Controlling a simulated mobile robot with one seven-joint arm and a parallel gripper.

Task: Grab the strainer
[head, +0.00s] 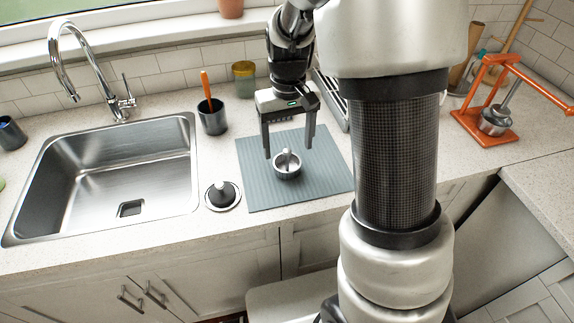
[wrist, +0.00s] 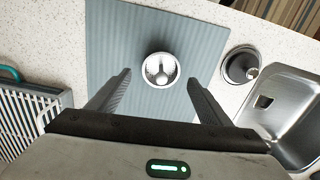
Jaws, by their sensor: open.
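The strainer, a small round metal cup with a knob standing up in its middle (head: 287,171), sits on a blue-grey ribbed mat (head: 258,190). It also shows in the wrist view (wrist: 147,77), between and just beyond my fingertips. My gripper (head: 288,151) is open and points down at the strainer from above and behind. Its two black fingers (wrist: 159,78) are spread wide on either side with nothing between them. I cannot tell exactly how high the fingertips are above the mat.
A dark-knobbed fitting in a metal ring (head: 222,195) lies left of the mat, beside the steel sink (head: 110,185). A dark cup with an orange-handled tool (head: 212,119) and a jar (head: 244,80) stand behind. An orange press (head: 485,125) is at right.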

